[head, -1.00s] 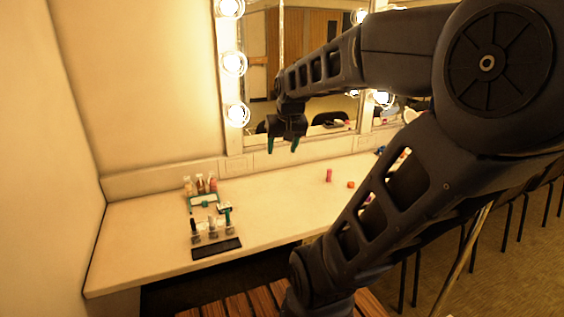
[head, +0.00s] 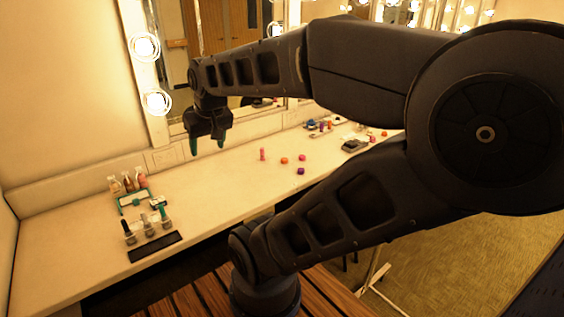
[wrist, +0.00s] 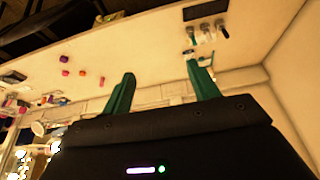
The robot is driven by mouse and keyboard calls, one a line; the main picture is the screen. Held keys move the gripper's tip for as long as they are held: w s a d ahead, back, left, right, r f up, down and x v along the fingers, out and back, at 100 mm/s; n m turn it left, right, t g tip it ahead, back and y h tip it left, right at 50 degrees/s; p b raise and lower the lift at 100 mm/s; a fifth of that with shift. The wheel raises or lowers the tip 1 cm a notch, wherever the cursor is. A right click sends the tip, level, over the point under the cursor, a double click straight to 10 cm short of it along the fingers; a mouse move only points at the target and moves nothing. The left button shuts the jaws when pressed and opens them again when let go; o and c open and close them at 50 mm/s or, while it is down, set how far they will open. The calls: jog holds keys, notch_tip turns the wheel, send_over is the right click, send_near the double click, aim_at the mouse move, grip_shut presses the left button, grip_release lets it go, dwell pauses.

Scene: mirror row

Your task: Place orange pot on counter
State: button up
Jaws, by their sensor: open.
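A small orange pot (head: 284,160) stands on the pale counter (head: 225,175), between a taller pink piece and a pink pot. It also shows as a small spot left of the fingers in the wrist view (wrist: 82,73). My gripper (head: 208,146) is raised above the back of the counter, to the left of the orange pot. Its green-tipped fingers are apart, with nothing between them. In the wrist view my gripper (wrist: 160,70) also shows spread and empty.
A pink piece (head: 263,154), a pink pot (head: 302,157) and a purple pot (head: 301,171) stand close around the orange pot. A bottle rack (head: 135,200) and black strip (head: 155,246) lie left. Lit mirrors line the wall. Counter between rack and pots is clear.

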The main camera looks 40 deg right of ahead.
jog(key=w+d+f+m+g, duration=0.1)
jog(key=w+d+f+m, duration=0.15)
jog(key=w+d, duration=0.55)
jog(key=w+d+f+m+h, duration=0.1)
jog(key=w+d+m, duration=0.4)
jog(key=w, duration=0.5)
jog(key=w+d+f+m+g, duration=0.1)
jog(key=w+d+f+m, duration=0.1)
jog(key=w+d, duration=0.65)
jog(key=m+g+h, duration=0.3)
jog(key=m+h, duration=0.1)
jog(key=m, duration=0.4)
send_near(284, 159)
jog(key=f, duration=0.1)
jog(key=d+f, duration=0.1)
jog(key=s+f, duration=0.1)
jog(key=shift+s+d+f, duration=0.1)
jog(key=shift+d+f, duration=0.1)
jog(key=shift+d, duration=0.05)
jog(key=shift+y, duration=0.3)
jog(key=shift+w+d+x, duration=0.1)
jog(key=shift+w+x, duration=0.15)
jog(key=shift+x, duration=1)
jog(key=shift+w+d+x, duration=0.1)
jog(key=shift+w+x, duration=0.1)
jog(key=shift+x, duration=1.1)
jog(key=shift+r, duration=0.15)
jog(key=c, duration=1.1)
jog(key=shift+r, duration=0.1)
jog(key=shift+c, duration=0.2)
